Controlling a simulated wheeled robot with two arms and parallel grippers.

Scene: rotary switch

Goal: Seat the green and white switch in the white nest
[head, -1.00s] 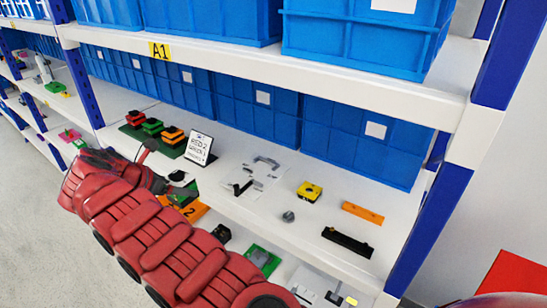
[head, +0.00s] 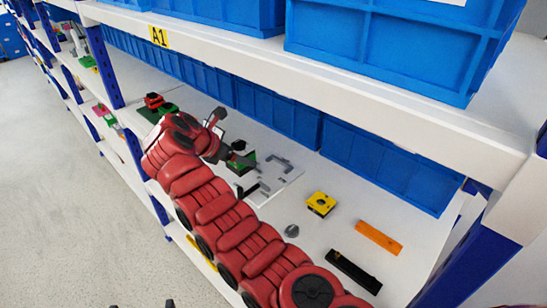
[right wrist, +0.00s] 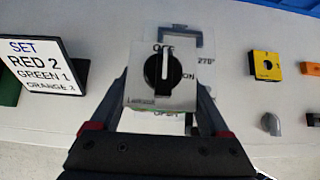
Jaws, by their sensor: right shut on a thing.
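The switch (right wrist: 135,90) has a white face with a black rotary knob, its pointer upright, in the right wrist view. In the head view its green body (head: 249,157) shows partly behind the fingers. My right gripper (right wrist: 160,105) is shut on the switch, one finger at each side. It holds the switch over or in front of the white nest plate (head: 265,196), which carries grey bracket pieces. The gap between them cannot be judged. In the right wrist view the switch hides most of the nest (right wrist: 206,80). Two dark tips, apparently my left gripper (head: 141,305), stand apart at the bottom edge.
Right of the nest lie a yellow block (head: 321,204), a grey knob (head: 292,231), an orange bar (head: 379,238) and a black rail (head: 354,271). A sign (right wrist: 45,62) stands to the left. Blue bins (head: 385,165) line the back, under an upper shelf (head: 330,85).

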